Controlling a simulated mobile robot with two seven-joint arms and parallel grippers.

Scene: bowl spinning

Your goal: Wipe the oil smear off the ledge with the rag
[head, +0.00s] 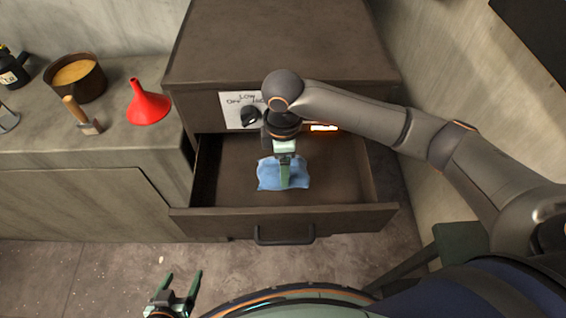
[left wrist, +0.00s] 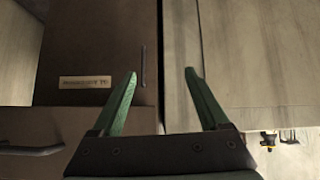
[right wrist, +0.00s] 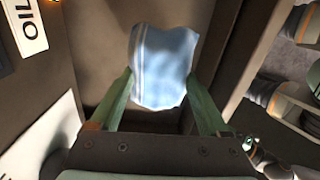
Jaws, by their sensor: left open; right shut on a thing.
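A light blue rag (head: 266,175) is gripped by my right gripper (head: 285,181), over the inside of the open drawer (head: 334,214). In the right wrist view the rag (right wrist: 164,66) has pale stripes and sits between the two green fingers. I cannot tell whether it touches the drawer floor. My left gripper (head: 180,283) is open and empty at the bottom of the head view, low in front of the drawer. The concrete counter (head: 60,140) at left may be the ledge. I cannot make out an oil smear in any view.
A red funnel (head: 148,104), a brown pot (head: 76,77), a wooden-handled scraper (head: 83,115) and a dark bottle (head: 12,70) stand on the counter. The drawer sticks out from a brown cabinet (head: 285,40) with a black knob (head: 250,116). Floor in front is clear.

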